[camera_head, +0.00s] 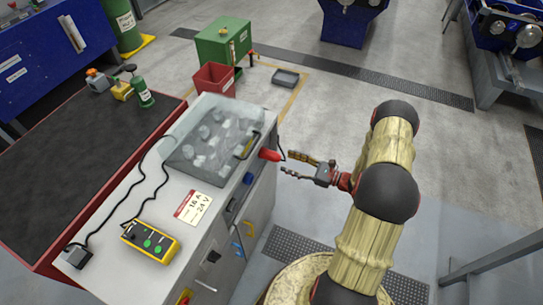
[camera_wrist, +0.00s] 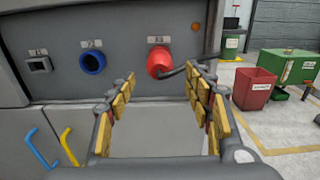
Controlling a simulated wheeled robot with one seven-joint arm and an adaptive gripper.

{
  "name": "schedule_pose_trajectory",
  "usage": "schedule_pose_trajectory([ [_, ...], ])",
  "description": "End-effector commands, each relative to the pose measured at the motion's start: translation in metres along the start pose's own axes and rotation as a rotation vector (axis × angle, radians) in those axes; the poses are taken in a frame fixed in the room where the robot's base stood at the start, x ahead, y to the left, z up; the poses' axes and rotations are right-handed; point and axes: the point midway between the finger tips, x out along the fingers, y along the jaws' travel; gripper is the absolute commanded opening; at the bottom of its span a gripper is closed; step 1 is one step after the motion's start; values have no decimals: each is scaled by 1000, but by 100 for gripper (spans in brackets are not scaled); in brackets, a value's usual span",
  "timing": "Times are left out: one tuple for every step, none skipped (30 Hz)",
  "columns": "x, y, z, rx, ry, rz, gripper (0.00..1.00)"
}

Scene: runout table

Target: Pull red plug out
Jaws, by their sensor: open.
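The red plug (camera_head: 270,155) sticks out of the side of the grey cabinet, near its top edge. In the wrist view the red plug (camera_wrist: 160,62) sits in the panel under a small label, with a dark cable leading off to the right. My gripper (camera_head: 286,163) is open and empty, its fingers pointing at the plug and a little to its right. In the wrist view my gripper (camera_wrist: 160,88) has its two yellow-padded fingers spread, with the plug ahead between and slightly above them. I see no contact with the plug.
A blue socket (camera_wrist: 92,62) and a grey socket (camera_wrist: 39,64) are left of the plug. Blue and yellow handles (camera_wrist: 68,146) are below. A clear-lidded box (camera_head: 215,140) and yellow control box (camera_head: 151,242) stand on the cabinet.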

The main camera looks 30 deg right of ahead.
Motion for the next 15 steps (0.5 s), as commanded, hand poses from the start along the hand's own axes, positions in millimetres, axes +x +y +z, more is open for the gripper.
schedule_pose_trajectory([
  [8, 1, 0, 0, 0, 3, 52],
  [12, 1, 0, 0, 0, 4, 52],
  [17, 1, 0, 0, 0, 4, 52],
  [21, 1, 0, 0, 0, 3, 52],
  [25, 1, 0, 0, 0, 3, 52],
  [31, 1, 0, 0, 0, 4, 52],
  [35, 1, 0, 0, 0, 3, 52],
  [39, 1, 0, 0, 0, 3, 52],
  [44, 1, 0, 0, 0, 4, 52],
  [47, 1, 0, 0, 0, 3, 52],
  [50, 1, 0, 0, 0, 2, 52],
  [55, 1, 0, 0, 0, 3, 52],
  [58, 1, 0, 0, 0, 3, 52],
  [60, 1, 0, 0, 0, 3, 52],
  [63, 1, 0, 0, 0, 2, 52],
])
